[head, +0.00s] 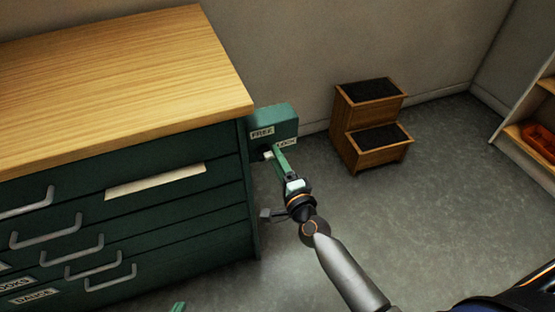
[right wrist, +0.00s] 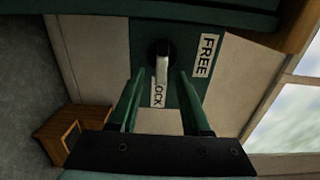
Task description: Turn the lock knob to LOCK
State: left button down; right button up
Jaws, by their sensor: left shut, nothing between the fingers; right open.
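The lock knob (right wrist: 161,72) shows in the right wrist view as a dark round base with a pale lever. The lever points down the picture at the LOCK label (right wrist: 158,96) and covers its first letter. The FREE label (right wrist: 206,55) is to the right. Both labels are on a green lock box (head: 284,117) at the cabinet's right side. My right gripper (head: 274,154) is open at the box, with one finger on each side of the lever and visible gaps between. My left gripper (head: 178,307) barely shows at the bottom edge of the head view, shut and empty.
The green drawer cabinet (head: 130,195) has a wooden top (head: 120,75) and grey handles. A wooden step stool (head: 370,122) stands by the wall. A shelf (head: 530,120) with an orange-red bin (head: 541,140) is at the right. The floor between is clear.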

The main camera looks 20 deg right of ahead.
pick_arm(q)
jog(key=shift+w+d+r, duration=0.1)
jog(key=shift+r, duration=0.15)
pick_arm(e)
jog(key=s, duration=1.2)
jog(key=shift+s+d, duration=0.25)
jog(key=s+a+f+n+g+y, duration=0.4)
jog(key=s+a+f+n+g, duration=0.15)
jog(key=n, duration=0.75)
jog(key=s+d+f+n+g+h, duration=0.1)
jog(key=s+f+n+g, duration=0.3)
jog(key=s+f+n, duration=0.3)
pick_arm(q)
jog(key=s+a+r+p, duration=0.1)
jog(key=a+r+p, duration=0.2)
jog(key=r+p, duration=0.9)
jog(key=p, duration=0.5)
jog(key=shift+s+r+n+y, duration=0.25)
jog(key=shift+n+y, duration=0.05)
jog(key=shift+y, duration=0.1)
pick_arm(e)
jog(key=d+r+h, duration=0.1)
jog(key=d+r, duration=0.2)
jog(key=r, duration=1)
jog(key=shift+s+r+t, duration=0.15)
jog(key=shift+r+t, duration=0.1)
jog(key=shift+t, duration=0.2)
